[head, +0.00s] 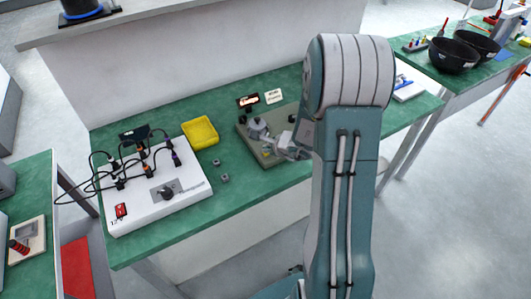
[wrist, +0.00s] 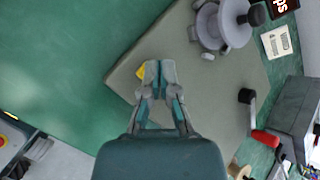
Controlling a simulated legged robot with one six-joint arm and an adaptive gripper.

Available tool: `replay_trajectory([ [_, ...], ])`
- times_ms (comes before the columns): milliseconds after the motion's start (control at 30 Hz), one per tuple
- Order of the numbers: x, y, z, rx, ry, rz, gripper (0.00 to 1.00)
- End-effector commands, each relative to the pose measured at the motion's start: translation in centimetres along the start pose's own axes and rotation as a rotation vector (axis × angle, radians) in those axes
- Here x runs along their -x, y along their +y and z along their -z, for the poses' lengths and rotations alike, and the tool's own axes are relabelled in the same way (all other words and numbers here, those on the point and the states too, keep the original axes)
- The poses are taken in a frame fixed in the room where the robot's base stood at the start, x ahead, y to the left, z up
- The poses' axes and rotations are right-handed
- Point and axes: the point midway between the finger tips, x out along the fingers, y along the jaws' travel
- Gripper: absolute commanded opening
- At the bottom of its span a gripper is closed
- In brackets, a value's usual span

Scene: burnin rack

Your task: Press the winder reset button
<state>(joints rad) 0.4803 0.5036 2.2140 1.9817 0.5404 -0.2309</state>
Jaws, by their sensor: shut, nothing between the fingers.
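The winder is a grey base plate (head: 256,148) on the green bench top, with a pale grey spool (head: 257,127) at its back left. In the wrist view the plate (wrist: 205,105) lies under my gripper, and the spool (wrist: 222,25) is at the upper right. A small yellow piece (wrist: 142,71) shows right beside my fingertips, partly covered by them; I cannot tell whether it is the reset button or whether they touch. My gripper (wrist: 160,66) is shut and empty, low over the front part of the plate. It also shows in the head view (head: 288,151), partly behind my arm.
A lit display (head: 247,101) and a white label (head: 273,96) stand behind the winder. A yellow tray (head: 200,132) and a white box with cables (head: 160,195) are to its left. A crank with a red handle (wrist: 264,138) is on the plate's right side in the wrist view.

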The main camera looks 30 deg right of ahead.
Motion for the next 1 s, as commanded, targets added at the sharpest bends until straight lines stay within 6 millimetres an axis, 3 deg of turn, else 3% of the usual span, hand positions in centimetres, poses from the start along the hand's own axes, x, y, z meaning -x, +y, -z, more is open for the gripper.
replay_trajectory([
  [1000,-0.51,0.35,0.38,0.000,0.000,0.000,0.00],
])
